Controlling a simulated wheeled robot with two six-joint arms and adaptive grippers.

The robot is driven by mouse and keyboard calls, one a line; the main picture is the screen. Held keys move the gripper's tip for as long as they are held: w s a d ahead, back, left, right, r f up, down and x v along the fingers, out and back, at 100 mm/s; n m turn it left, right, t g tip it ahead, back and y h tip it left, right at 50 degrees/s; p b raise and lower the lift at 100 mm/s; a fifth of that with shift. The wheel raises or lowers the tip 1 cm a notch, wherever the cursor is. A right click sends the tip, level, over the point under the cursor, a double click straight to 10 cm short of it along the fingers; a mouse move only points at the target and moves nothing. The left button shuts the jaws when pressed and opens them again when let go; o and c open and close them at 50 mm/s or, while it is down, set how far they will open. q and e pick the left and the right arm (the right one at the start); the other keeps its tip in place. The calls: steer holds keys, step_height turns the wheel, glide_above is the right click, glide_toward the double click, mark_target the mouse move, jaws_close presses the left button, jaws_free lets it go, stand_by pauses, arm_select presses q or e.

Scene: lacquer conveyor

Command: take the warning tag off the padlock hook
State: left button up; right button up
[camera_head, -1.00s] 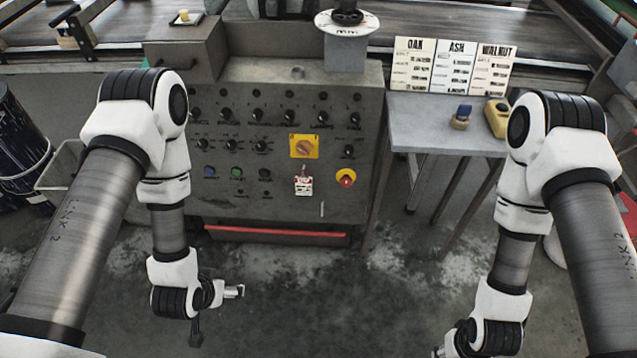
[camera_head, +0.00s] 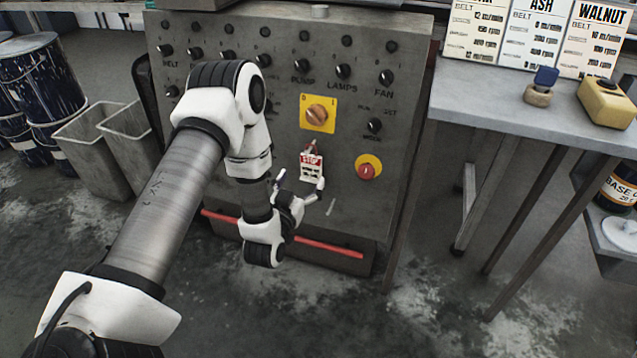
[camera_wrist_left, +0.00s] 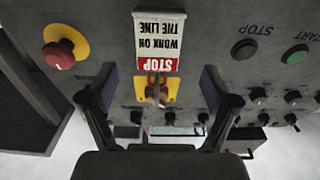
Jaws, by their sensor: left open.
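The white and red warning tag (camera_head: 311,168), marked STOP, hangs on the front of the grey control panel (camera_head: 340,110), below the yellow plate with the orange rotary switch (camera_head: 317,113). A small reddish piece (camera_head: 310,147), seemingly the padlock hook, shows just above the tag. In the left wrist view, upside down, the tag (camera_wrist_left: 160,42) reads STOP, WORK ON THE LINE. My left gripper (camera_head: 301,182) is low in front of the tag. In the wrist view its fingers (camera_wrist_left: 158,92) are spread and empty, with the hook area between them. My right gripper is out of view.
A red emergency button (camera_head: 367,171) sits right of the tag, near the gripper. Knobs cover the panel above. A grey table (camera_head: 500,105) with wood cards stands at right. Grey bins (camera_head: 95,140) stand at left. The floor before the panel is clear.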

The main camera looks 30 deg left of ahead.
mark_target(310, 166)
arm_select(q)
steer(key=b+x, duration=0.1)
steer(key=x, duration=0.2)
steer(key=b+x, duration=0.1)
steer(key=x, duration=0.2)
steer(key=shift+w+d+r, duration=0.1)
steer(key=shift+w+d, duration=0.05)
steer(key=shift+w, duration=0.25)
steer(key=shift+s, duration=0.1)
steer(key=c, duration=1.2)
